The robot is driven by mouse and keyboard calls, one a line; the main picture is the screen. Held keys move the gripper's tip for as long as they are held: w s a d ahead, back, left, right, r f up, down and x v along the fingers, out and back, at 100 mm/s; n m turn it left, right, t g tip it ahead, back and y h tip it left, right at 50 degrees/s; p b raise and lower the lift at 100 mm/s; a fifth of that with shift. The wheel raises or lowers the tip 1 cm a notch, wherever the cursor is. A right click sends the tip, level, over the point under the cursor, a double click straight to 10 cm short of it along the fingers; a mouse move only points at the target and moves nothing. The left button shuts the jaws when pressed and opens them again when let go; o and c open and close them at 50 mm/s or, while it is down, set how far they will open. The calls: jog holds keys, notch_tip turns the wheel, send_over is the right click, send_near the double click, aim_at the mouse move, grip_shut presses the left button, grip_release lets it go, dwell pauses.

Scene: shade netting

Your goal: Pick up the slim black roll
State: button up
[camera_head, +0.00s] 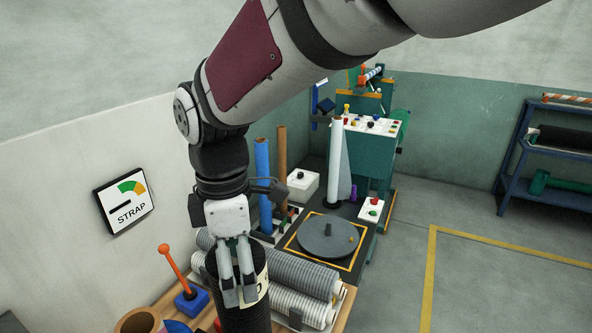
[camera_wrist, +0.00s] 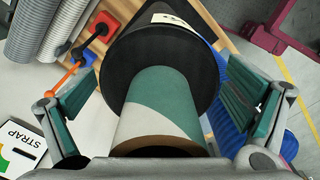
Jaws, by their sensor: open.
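A black roll (camera_head: 238,318) with a white label stands on the wooden table at the bottom of the head view. My gripper (camera_head: 240,296) hangs over it pointing down, its fingers in front of the roll in that view. In the wrist view, the black roll (camera_wrist: 205,65) fills the upper middle. A teal and white tube (camera_wrist: 160,105) with a brown rim sticks out of its end towards the camera. My gripper (camera_wrist: 163,105) is open there, one green-padded finger on each side of the tube, with gaps visible. I cannot tell which roll counts as slim.
Grey ribbed rolls (camera_head: 305,275) lie right of the black roll. An orange-handled lever on a blue base (camera_head: 192,302) stands left. Blue (camera_head: 263,185) and brown (camera_head: 281,165) tubes stand behind, near the wall. A turntable (camera_head: 328,238) stands farther right. Floor is clear on the right.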

jog(key=shift+c, duration=0.2)
jog(key=c, duration=1.9)
jog(key=shift+c, duration=0.5)
jog(key=shift+r, duration=0.15)
